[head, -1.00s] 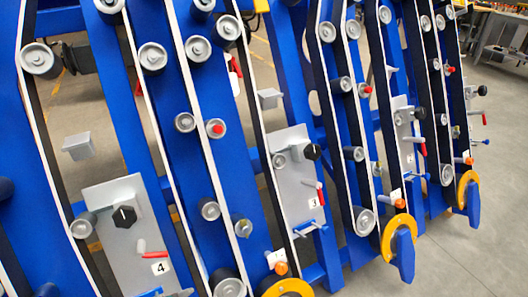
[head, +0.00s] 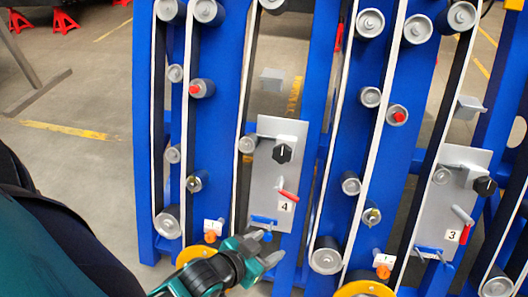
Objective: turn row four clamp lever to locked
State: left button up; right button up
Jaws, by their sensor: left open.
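The row four panel (head: 264,176) is a grey plate marked 4, in the middle of the head view. It carries a black knob (head: 283,154), a lever with a red grip (head: 288,195) slanting down to the right, and a small blue handle (head: 264,220) at its lower edge. Which of these is the clamp lever is not labelled. My left gripper (head: 267,247) is open and empty, just below the panel and close under the blue handle. I cannot tell whether it touches the handle. My right gripper is out of view.
The row three panel (head: 436,205), with a similar knob, red lever and blue handle, stands to the right. Blue uprights, belts and rollers surround both panels. A yellow wheel (head: 195,254) and an orange knob (head: 210,237) sit low beside my arm. Open floor lies left.

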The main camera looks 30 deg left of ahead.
aim_at(278, 189)
jog(key=u, duration=0.95)
